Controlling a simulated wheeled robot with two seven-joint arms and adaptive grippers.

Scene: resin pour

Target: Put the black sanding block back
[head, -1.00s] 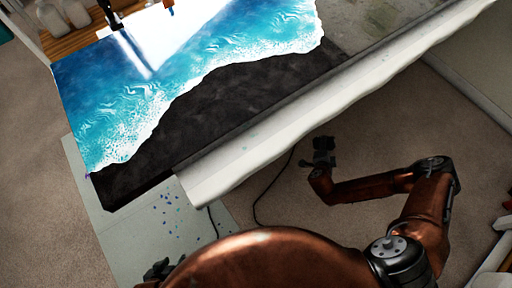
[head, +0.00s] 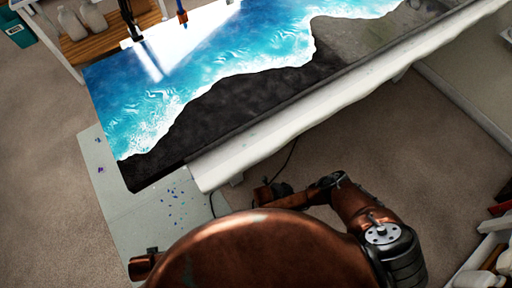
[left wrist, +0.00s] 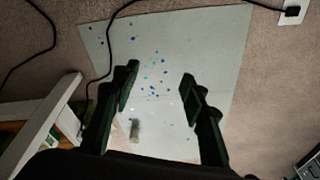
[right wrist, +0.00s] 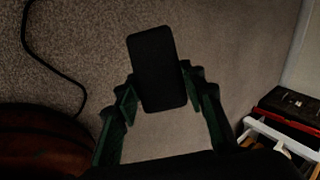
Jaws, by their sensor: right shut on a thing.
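The black sanding block (right wrist: 152,62) is a flat dark slab in the right wrist view. My right gripper (right wrist: 158,95) is shut on it, one finger on each side, and its far end sticks out past the fingertips. In the head view my right gripper (head: 275,190) is low beside the table's near edge, small and dark; I cannot make out the block there. My left gripper (left wrist: 158,88) is open and empty above a paint-speckled pale mat (left wrist: 205,35). The left fingers are not clear in the head view.
The table (head: 280,130) with a blue, white and black resin surface fills the upper middle. A wooden shelf with pale bottles (head: 72,25) stands at upper left. A white unit with dark and red items (right wrist: 290,105) is at right. A black cable (left wrist: 103,60) crosses the floor and mat.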

